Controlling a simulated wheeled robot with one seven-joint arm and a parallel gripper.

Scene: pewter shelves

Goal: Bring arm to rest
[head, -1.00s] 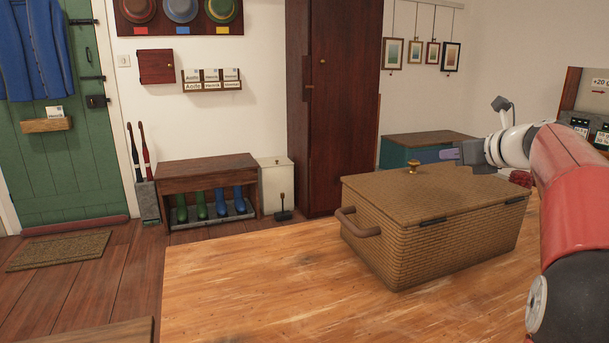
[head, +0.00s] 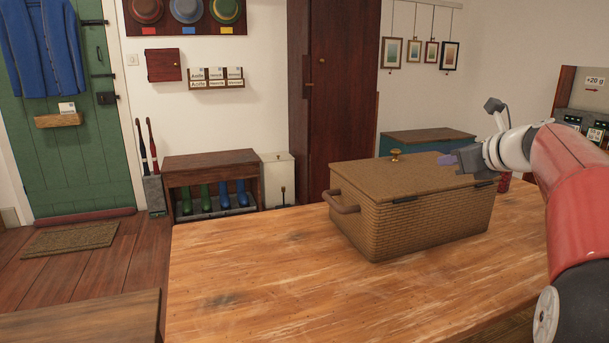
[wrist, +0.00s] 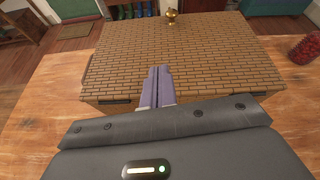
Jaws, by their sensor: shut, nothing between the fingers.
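My gripper (head: 447,160) is shut and empty, at the end of my red and white arm on the right of the head view. It is over the right part of a closed wicker basket (head: 420,225). In the wrist view the shut purple fingers (wrist: 157,88) point across the basket's lid (wrist: 205,55). A brass knob (head: 396,154) stands on the lid, left of the fingers in the head view; it also shows in the wrist view (wrist: 171,17). I cannot tell how far the fingers are above the lid.
The basket stands on a wooden table (head: 260,275) with clear room at its left. A red object (wrist: 304,48) stands beside the basket. Past the table are a boot bench (head: 209,169), a tall dark cabinet (head: 342,95) and a green door (head: 75,165).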

